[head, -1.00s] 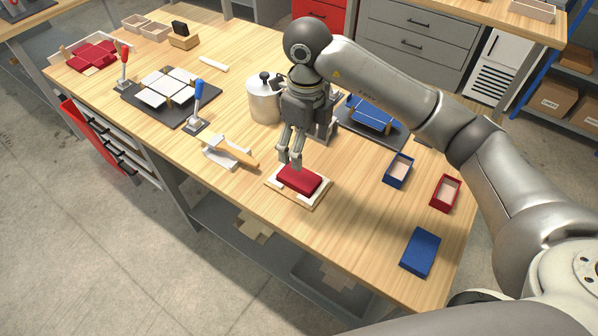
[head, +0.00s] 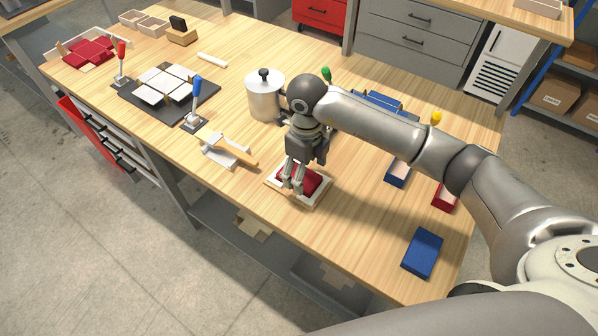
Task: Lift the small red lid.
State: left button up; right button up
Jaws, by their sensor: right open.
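The small red lid (head: 312,184) lies flat in a cream-coloured holder (head: 318,201) near the front edge of the workbench. My right gripper (head: 293,188) is over the lid's left part, pointing down with its fingers open. The fingers and wrist cover part of the lid. I cannot tell whether the fingertips touch it. My left gripper is not in view.
A blue box (head: 398,174) and a red box (head: 446,196), both open, stand to the right, partly behind my arm. A blue lid (head: 422,253) lies near the front right. A metal pot (head: 264,98) and a wooden-handled tool (head: 232,149) are to the left.

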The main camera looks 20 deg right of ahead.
jog(key=shift+f, duration=1.15)
jog(key=c, duration=1)
jog(key=shift+o, duration=0.2)
jog(key=shift+r, duration=0.1)
